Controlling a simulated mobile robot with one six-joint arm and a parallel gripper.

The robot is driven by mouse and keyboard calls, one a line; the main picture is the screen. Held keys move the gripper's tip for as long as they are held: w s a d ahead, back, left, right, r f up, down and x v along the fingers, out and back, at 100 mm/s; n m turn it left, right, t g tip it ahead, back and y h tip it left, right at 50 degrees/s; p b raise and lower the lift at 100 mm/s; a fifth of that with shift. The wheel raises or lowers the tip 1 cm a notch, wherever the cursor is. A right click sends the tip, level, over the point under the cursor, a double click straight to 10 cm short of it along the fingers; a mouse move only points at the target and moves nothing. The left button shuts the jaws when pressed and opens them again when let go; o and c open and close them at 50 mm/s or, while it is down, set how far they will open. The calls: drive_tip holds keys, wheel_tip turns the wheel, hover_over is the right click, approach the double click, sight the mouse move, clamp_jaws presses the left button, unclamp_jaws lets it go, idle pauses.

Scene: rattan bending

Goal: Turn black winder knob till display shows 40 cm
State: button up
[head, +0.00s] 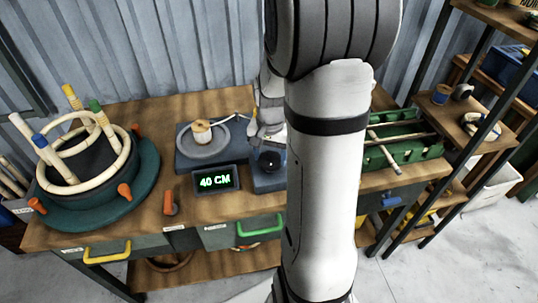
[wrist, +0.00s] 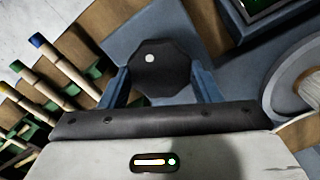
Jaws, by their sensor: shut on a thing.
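The black winder knob (wrist: 160,70) fills the middle of the wrist view, an eight-sided black cap with a white dot near its upper left. The knob also shows in the head view (head: 270,161), on a blue-grey block beside the display.
A spool (head: 201,132) sits on a round plate left of the knob. A round bending form (head: 95,165) with rattan rings, pegs and orange clamps stands at the left. A green tray (head: 405,150) with rods lies right of my arm. The bench's front strip has drawer handles.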

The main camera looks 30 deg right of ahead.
sight(270, 158)
drive_tip(key=shift+m, duration=1.2)
drive_tip(key=o, duration=1)
wheel_tip(270, 158, up, 8)
drive_tip(key=shift+f, duration=0.1)
